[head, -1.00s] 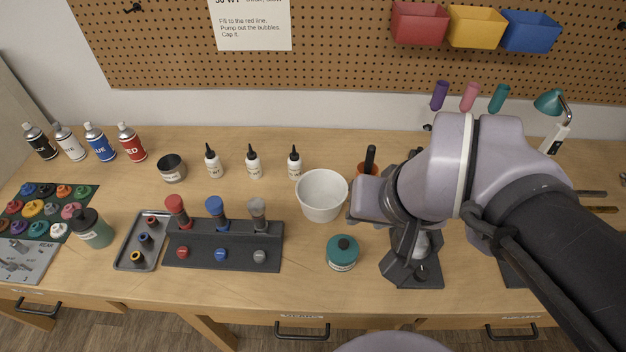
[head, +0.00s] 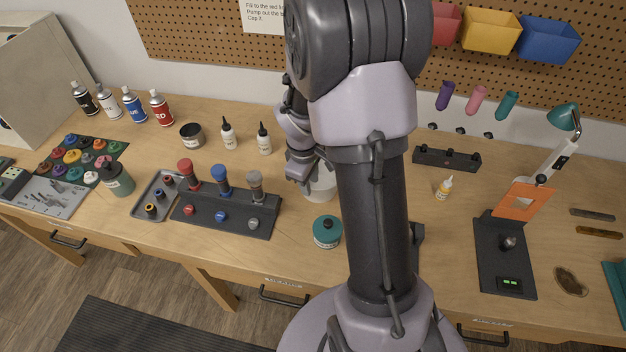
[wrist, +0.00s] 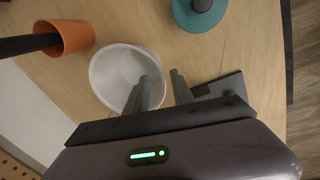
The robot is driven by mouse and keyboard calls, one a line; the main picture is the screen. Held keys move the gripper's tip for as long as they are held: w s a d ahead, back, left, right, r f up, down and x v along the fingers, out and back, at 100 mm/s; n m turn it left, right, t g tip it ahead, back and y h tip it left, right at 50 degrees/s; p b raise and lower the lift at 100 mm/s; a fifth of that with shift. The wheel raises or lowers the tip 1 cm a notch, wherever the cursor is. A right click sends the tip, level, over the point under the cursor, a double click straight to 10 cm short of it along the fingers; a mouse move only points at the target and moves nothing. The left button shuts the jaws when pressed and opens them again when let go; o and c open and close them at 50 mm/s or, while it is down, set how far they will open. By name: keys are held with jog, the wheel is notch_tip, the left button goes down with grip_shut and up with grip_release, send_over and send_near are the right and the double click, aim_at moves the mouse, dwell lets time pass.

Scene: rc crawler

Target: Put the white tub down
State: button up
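The white tub (head: 322,186) stands upright on the bench, partly hidden behind my arm in the head view. In the wrist view the tub (wrist: 114,68) looks empty, and its open mouth faces the camera. My gripper (wrist: 162,76) is at the tub's rim: one finger reaches over the mouth and the other is outside the wall. The fingers are apart with a clear gap, and the rim runs between them. I cannot tell whether either finger touches the wall.
A teal lidded jar (head: 327,231) stands close in front of the tub. An orange cup (wrist: 76,37) with a black handle is beside the tub. A dark rack (head: 230,212) with several coloured knobs lies to the left. Dropper bottles (head: 264,139) stand behind.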

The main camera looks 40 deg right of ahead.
aim_at(310, 200)
jog(key=f, duration=0.2)
jog(key=f+b, duration=0.1)
jog(key=f, duration=0.2)
jog(key=w+f+b, duration=0.1)
jog(key=f, duration=0.1)
jog(key=shift+d+f, duration=0.25)
jog(key=shift+d, duration=0.05)
jog(key=shift+r, duration=0.1)
grip_shut()
jog(key=shift+s, duration=0.1)
dwell(0.7)
